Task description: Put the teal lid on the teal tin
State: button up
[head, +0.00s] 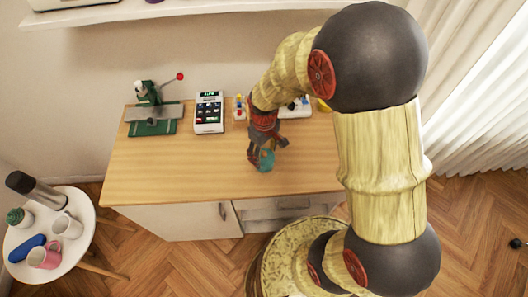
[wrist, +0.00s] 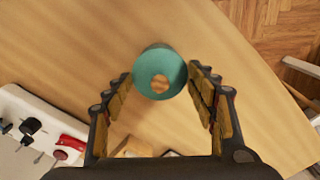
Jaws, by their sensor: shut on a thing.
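A round teal piece, which looks like the teal lid (wrist: 172,67), sits between the two fingers of my gripper (wrist: 160,85) in the wrist view. Its near face has a tan patch in the middle; I cannot tell if this is a knob, a hole or a marking. My gripper (head: 264,165) is shut on it, over the front middle of the wooden counter. In the head view the teal piece (head: 266,159) shows at the fingertips. I cannot make out a separate teal tin; it may be hidden by the lid or the gripper.
On the counter (head: 160,180) a green press (head: 153,110) and a white card terminal (head: 209,110) stand at the back left. A white tray (head: 295,107) with small items lies behind my gripper. A round side table (head: 75,262) holds mugs and a flask.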

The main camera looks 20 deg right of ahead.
aim_at(264, 153)
jog(key=shift+f, duration=0.35)
jog(key=o, duration=0.7)
notch_tip(264, 153, up, 11)
jog(key=p, duration=0.8)
dwell(0.7)
